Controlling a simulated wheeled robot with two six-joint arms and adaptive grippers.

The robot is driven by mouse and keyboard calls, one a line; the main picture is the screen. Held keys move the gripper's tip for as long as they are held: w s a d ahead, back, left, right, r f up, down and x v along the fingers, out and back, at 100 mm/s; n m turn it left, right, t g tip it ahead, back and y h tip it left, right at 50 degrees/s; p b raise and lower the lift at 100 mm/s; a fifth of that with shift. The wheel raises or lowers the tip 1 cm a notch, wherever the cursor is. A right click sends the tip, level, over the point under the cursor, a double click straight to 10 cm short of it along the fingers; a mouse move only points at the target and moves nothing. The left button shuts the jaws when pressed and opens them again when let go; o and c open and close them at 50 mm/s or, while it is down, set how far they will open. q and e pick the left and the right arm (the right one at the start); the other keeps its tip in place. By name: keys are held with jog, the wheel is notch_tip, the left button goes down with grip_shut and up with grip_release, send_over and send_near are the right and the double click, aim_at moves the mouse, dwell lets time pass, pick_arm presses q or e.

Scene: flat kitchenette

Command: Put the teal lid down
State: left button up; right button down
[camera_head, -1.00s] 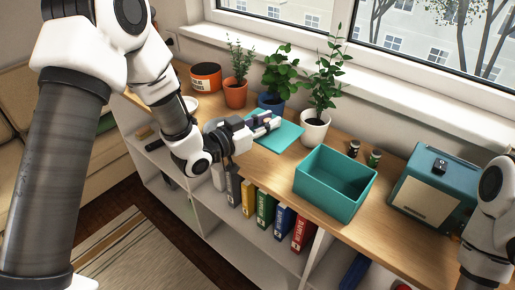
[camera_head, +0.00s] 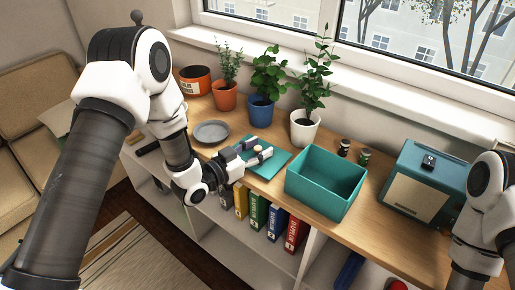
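The teal lid (camera_head: 279,163) is a flat square plate lying level at the wooden counter's surface, left of the open teal box (camera_head: 311,188). A small pale knob (camera_head: 258,149) shows on top of it. My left gripper (camera_head: 264,150) is over the lid, with its fingers apart on either side of the knob. The gripper and fingers hide the lid's left part. The teal box is empty inside as far as I see. My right arm shows at the right edge; its gripper is out of view.
A grey plate (camera_head: 211,131) lies behind my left arm. Potted plants in orange (camera_head: 224,97), blue (camera_head: 261,110) and white (camera_head: 304,130) pots stand along the window.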

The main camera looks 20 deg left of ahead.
pick_arm(q)
jog(key=shift+r, duration=0.1)
jog(key=shift+s+r, duration=0.1)
jog(key=shift+r, duration=0.05)
jog(key=v, duration=1.1)
jog(key=s+f+n+g+y, duration=0.2)
jog(key=s+f+g, duration=0.25)
jog(key=f, duration=0.45)
jog(key=s+f+n+g+y, duration=0.1)
jog(key=s+f+g+y, duration=0.3)
jog(key=f, duration=0.5)
jog(key=s+a+f+n+g+y, duration=0.1)
jog(key=s+f+g, duration=0.2)
jog(key=s, duration=0.5)
jog(key=s+f+n+g+y, duration=0.2)
jog(key=s+f, duration=0.4)
jog(key=s, duration=0.3)
jog(key=shift+s+a+f+n+g, duration=0.2)
jog(key=shift+a+f+n+g, duration=0.15)
jog(key=shift+g, duration=0.4)
